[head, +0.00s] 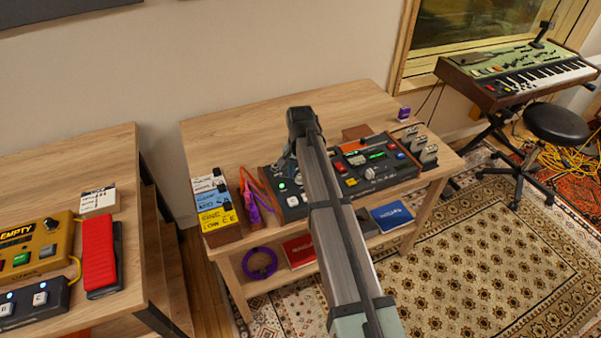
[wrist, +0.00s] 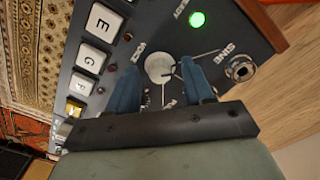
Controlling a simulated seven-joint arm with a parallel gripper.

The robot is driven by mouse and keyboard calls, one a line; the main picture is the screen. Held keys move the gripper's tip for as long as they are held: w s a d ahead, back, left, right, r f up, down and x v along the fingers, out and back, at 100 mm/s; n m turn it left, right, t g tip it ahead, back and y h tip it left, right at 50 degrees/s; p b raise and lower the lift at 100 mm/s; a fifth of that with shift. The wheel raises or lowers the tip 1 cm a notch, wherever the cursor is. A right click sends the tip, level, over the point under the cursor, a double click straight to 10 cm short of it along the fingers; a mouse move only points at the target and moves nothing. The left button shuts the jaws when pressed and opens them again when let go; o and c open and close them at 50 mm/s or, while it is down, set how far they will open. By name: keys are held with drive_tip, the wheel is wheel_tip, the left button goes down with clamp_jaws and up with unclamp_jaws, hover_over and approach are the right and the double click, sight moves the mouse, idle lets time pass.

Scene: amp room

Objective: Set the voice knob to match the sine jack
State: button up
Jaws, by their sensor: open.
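In the wrist view the round pale voice knob (wrist: 158,68) sits on the dark panel, beside the label VOICE. A dark mark shows on its right side, roughly toward the sine jack. The sine jack (wrist: 240,68) is a metal socket to the right, under the label SINE. A thin printed line runs from near the knob toward it. My gripper (wrist: 159,72) is open, with one blue finger on each side of the knob; I cannot tell whether they touch it. In the head view my arm hides most of the gripper and the knob.
A lit green lamp (wrist: 197,19) and lettered white keys (wrist: 103,22) are close to the knob. The table's back (head: 240,130) is clear.

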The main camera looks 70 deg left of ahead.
drive_tip(key=shift+r, duration=0.1)
wheel_tip(320, 180, up, 14)
drive_tip(key=shift+f, duration=0.2)
idle(0.4)
idle(0.4)
